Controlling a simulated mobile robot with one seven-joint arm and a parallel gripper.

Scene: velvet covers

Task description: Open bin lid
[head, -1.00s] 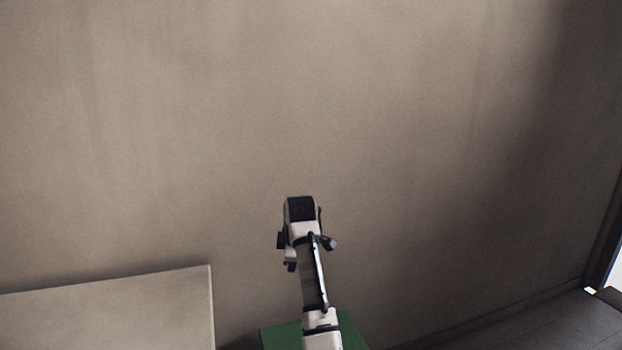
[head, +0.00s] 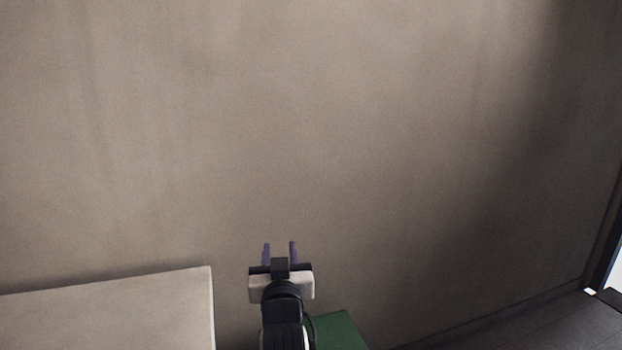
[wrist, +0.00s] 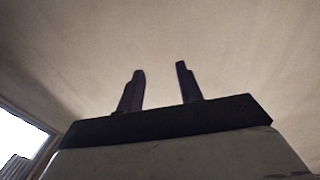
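The bin shows only as a green surface (head: 341,331) at the bottom of the head view, just right of my arm. Most of it is hidden by my arm or cut off by the picture's lower edge, so I cannot tell how its lid stands. My gripper (head: 280,252) is above and to the left of the visible green part, with its fingers pointing away toward the wall. In the wrist view my gripper (wrist: 160,84) has its two dark fingers apart with nothing between them. The bin is not in the wrist view.
A plain beige wall (head: 330,130) fills most of the head view behind my gripper. A pale flat-topped block (head: 110,308) stands at the lower left, close to my gripper. Dark floor (head: 540,325) is clear at the lower right. A bright opening (head: 610,262) is at the far right.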

